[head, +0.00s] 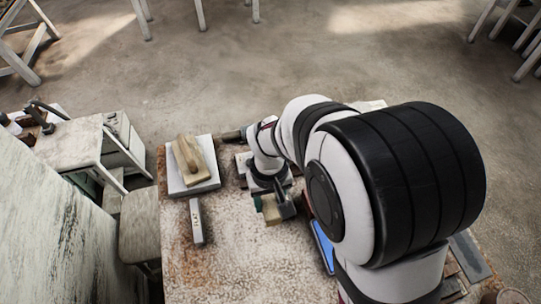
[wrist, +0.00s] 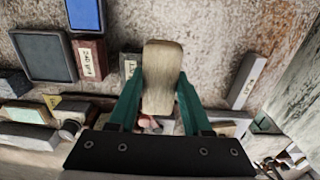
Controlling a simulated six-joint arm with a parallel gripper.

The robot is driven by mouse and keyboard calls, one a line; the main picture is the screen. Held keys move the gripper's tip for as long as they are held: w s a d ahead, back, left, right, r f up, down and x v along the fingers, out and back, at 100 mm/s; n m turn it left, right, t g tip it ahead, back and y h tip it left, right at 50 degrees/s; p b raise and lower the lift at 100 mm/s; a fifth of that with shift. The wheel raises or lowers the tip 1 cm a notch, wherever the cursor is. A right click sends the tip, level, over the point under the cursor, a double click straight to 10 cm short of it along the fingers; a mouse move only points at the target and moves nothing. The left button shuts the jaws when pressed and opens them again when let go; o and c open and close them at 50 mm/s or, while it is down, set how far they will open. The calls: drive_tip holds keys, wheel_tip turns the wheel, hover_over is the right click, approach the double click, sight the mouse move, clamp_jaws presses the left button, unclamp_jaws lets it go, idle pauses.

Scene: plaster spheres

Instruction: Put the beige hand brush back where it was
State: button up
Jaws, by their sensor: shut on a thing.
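My gripper (head: 276,206) is shut on a beige wooden piece, which I take for the hand brush (wrist: 162,78). In the wrist view its smooth, rounded wooden body sticks out between the two green fingers (wrist: 160,98).
A pale board (head: 203,187) with another wooden piece (head: 188,160) lies at the table's back left. A grey-white bar (head: 197,222) lies in front of it. A blue-faced item (head: 322,246) lies right of the gripper, with several blocks nearby. The front left is clear.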

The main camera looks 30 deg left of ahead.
drive_tip(key=a+f, duration=0.1)
drive_tip(key=s+a+f, duration=0.1)
drive_tip(key=a, duration=0.1)
drive_tip(key=s+a+f, duration=0.1)
drive_tip(key=shift+a+f, duration=0.1)
drive_tip(key=shift+a, duration=0.05)
drive_tip(key=shift+f, duration=1.85)
drive_tip(key=o, duration=1.2)
drive_tip(key=shift+f, duration=0.1)
